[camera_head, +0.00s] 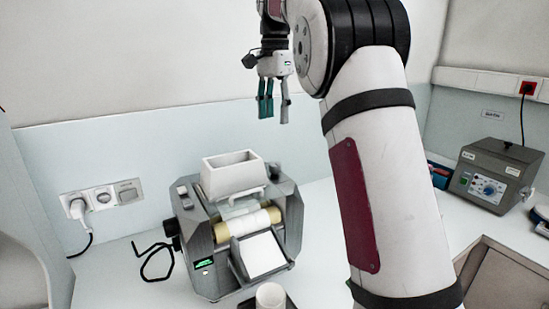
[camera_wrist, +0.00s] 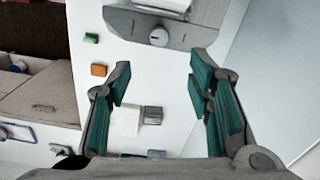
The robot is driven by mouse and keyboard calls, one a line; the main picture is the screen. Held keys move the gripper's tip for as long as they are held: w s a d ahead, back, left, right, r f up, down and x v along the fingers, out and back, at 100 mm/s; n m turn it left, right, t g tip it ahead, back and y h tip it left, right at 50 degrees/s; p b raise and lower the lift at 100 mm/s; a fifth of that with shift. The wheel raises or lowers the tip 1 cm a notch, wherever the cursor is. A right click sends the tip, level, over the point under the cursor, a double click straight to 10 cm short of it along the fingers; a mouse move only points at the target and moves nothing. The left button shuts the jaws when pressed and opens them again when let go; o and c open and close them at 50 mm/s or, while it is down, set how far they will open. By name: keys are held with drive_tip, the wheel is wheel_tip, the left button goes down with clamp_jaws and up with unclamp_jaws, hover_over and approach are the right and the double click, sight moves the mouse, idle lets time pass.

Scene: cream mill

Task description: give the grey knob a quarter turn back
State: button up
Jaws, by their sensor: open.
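A round light-grey knob (camera_wrist: 158,37) with a small slot-like mark sits on a grey plate of the mill at the top of the wrist view. The grey mill (camera_head: 205,247) stands on the white bench in the head view, with a white hopper (camera_head: 232,178) and pale rollers. I cannot tell surely which fitting on the mill in the head view is that knob. My gripper (camera_head: 275,108) hangs in the air above the mill, fingers pointing down. In the wrist view my gripper (camera_wrist: 160,85) is open and empty, its green-padded fingers apart from the knob.
A white cup (camera_head: 270,296) stands in front of the mill. A grey control box (camera_head: 493,176) with a dial sits at the right. A socket panel (camera_head: 103,198) is on the left wall. Small green (camera_wrist: 91,38) and orange (camera_wrist: 98,70) blocks lie on the bench.

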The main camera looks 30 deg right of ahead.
sight(275, 163)
wheel_tip(275, 163, down, 13)
drive_tip(key=p, duration=0.2)
drive_tip(key=shift+f+p, duration=0.15)
drive_tip(key=shift+p, duration=0.15)
clamp_jaws()
